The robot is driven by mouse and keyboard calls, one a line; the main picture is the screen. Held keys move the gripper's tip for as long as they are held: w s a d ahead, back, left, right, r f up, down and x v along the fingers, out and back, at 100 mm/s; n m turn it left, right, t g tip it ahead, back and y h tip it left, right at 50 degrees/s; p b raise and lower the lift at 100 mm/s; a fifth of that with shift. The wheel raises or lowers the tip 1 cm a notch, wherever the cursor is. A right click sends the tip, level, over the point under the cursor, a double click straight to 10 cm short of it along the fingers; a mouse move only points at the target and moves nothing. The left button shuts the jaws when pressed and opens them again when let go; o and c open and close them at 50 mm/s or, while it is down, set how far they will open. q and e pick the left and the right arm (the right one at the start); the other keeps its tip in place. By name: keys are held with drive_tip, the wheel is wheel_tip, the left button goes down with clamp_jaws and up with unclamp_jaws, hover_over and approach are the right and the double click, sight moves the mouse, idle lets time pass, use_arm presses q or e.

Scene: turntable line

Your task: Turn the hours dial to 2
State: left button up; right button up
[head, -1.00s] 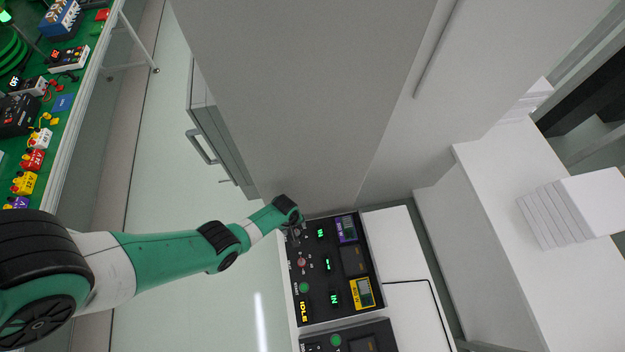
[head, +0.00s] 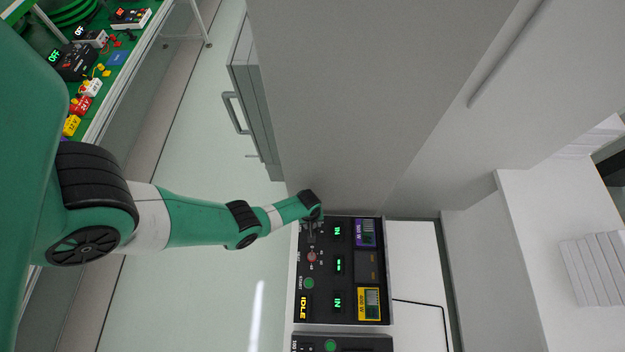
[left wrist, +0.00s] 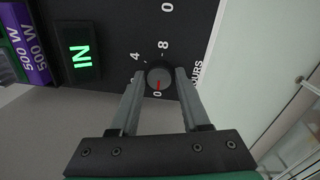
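The hours dial (left wrist: 160,77) is a dark round knob on the black control panel (left wrist: 190,30) in the left wrist view. Its red mark points at the "0" on its scale; "4" and "8" also show. The label beside it is partly hidden by a finger and reads "OURS". My left gripper (left wrist: 160,76) is open, with one finger on each side of the knob; I cannot tell whether they touch it. In the head view my left gripper (head: 311,231) is at the top left of the panel (head: 323,270) and covers the dial. My right gripper is not in view.
Below the dial are a second, reddish dial (head: 311,257), a green button (head: 309,283) and an "IDLE" display (head: 303,307). Several lit displays and coloured modules, such as a purple one (head: 366,232), sit to the right. A grey cabinet (head: 350,100) stands close above the panel.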

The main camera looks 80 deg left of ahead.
use_arm(q)
clamp_jaws()
drive_tip(key=shift+m, duration=0.3)
drive_tip(key=m, duration=1.1)
drive_tip(key=shift+a+h, duration=0.1)
drive_tip(key=shift+h, duration=0.2)
idle(0.4)
drive_tip(key=o, duration=0.5)
unclamp_jaws()
